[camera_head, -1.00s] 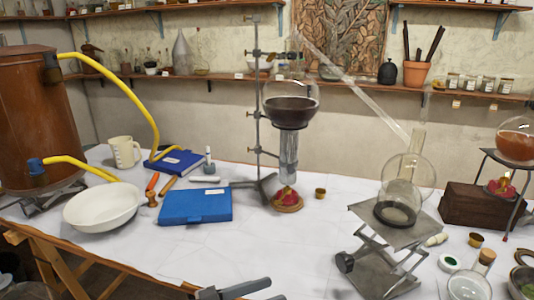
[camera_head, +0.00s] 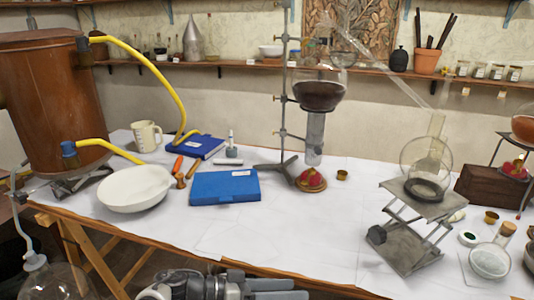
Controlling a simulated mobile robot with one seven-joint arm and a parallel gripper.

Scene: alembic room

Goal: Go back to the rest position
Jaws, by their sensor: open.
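My gripper (camera_head: 292,288) is at the bottom middle of the head view, low in front of the table's front edge. Its two grey fingers point to the right and stand apart, with nothing seen between them. The white-topped table (camera_head: 260,225) lies behind it. The lower part of my arm is cut off by the frame's bottom edge.
On the table are a white bowl (camera_head: 134,189), a blue case (camera_head: 225,188), a retort stand (camera_head: 284,90) with a dark-filled flask (camera_head: 319,95), and a lab jack (camera_head: 411,245) under a glass flask (camera_head: 427,158). A copper vessel (camera_head: 45,105) stands left. The table's front middle is clear.

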